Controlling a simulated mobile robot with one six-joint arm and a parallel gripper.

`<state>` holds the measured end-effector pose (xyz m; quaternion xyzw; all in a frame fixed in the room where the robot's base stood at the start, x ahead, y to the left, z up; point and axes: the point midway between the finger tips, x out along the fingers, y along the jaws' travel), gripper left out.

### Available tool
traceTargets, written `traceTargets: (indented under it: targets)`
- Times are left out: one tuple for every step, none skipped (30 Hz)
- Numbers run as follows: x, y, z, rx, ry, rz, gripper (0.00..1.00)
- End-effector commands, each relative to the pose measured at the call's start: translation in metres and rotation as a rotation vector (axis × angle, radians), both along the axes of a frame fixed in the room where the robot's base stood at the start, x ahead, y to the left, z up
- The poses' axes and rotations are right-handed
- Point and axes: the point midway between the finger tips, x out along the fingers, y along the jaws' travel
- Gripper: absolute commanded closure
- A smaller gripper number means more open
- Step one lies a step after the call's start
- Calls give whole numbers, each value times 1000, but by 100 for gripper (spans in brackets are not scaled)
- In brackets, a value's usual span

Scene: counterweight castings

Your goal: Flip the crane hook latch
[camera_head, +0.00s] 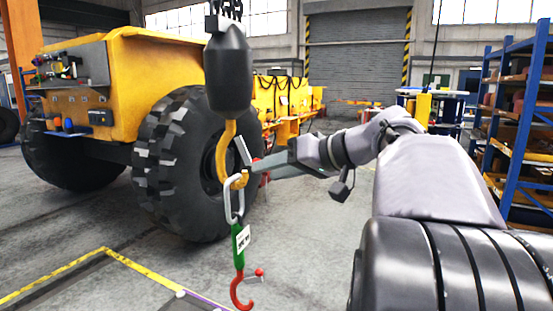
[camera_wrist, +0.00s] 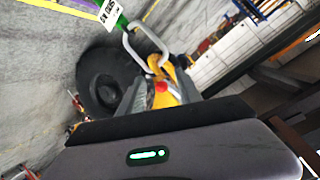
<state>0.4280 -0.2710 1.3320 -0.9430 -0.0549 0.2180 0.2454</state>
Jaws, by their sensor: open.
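The yellow crane hook (camera_head: 222,150) hangs below a dark block (camera_head: 228,70) in the head view. A thin grey bar, which looks like the latch (camera_head: 242,151), stands tilted across the hook's opening. A silver link (camera_head: 233,203) sits in the hook's bowl. My gripper (camera_head: 258,172) is at the right of the hook, close to its tip and the latch. In the wrist view my gripper (camera_wrist: 160,92) is open, with the yellow hook (camera_wrist: 178,78) and a small red part (camera_wrist: 161,87) showing between its fingers. I cannot tell whether a finger touches the latch.
A green strap with a white label (camera_head: 242,238) and a red hook (camera_head: 240,295) hang below the link. A yellow vehicle with a large black tyre (camera_head: 180,165) stands behind. Blue shelving (camera_head: 515,120) is at the right. The floor at front left is clear.

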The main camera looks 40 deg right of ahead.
Motion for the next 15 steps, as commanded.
traceTargets:
  targets:
    - [-14, -5, 10, 0, 0, -6, 59]
    - [-23, -7, 14, 0, 1, -7, 59]
    - [-36, -10, 21, 0, 0, -9, 59]
    - [-45, -13, 25, -1, 2, -9, 59]
    - [-55, -15, 29, 0, 0, -9, 59]
    - [-67, -17, 34, 1, 1, -8, 59]
    - [-76, -20, 38, 0, 0, -9, 59]
    - [-84, -21, 41, 1, 1, -8, 59]
    - [-95, -24, 45, 1, 1, -8, 59]
    - [-102, -25, 48, 0, 2, -7, 59]
    - [-108, -27, 50, 0, 1, -7, 59]
    - [-116, -28, 53, 0, 1, -6, 59]
    - [-120, -29, 55, 0, 0, -5, 59]
    - [-124, -30, 56, 0, 1, -4, 59]
    - [-129, -31, 57, -1, 2, -4, 59]
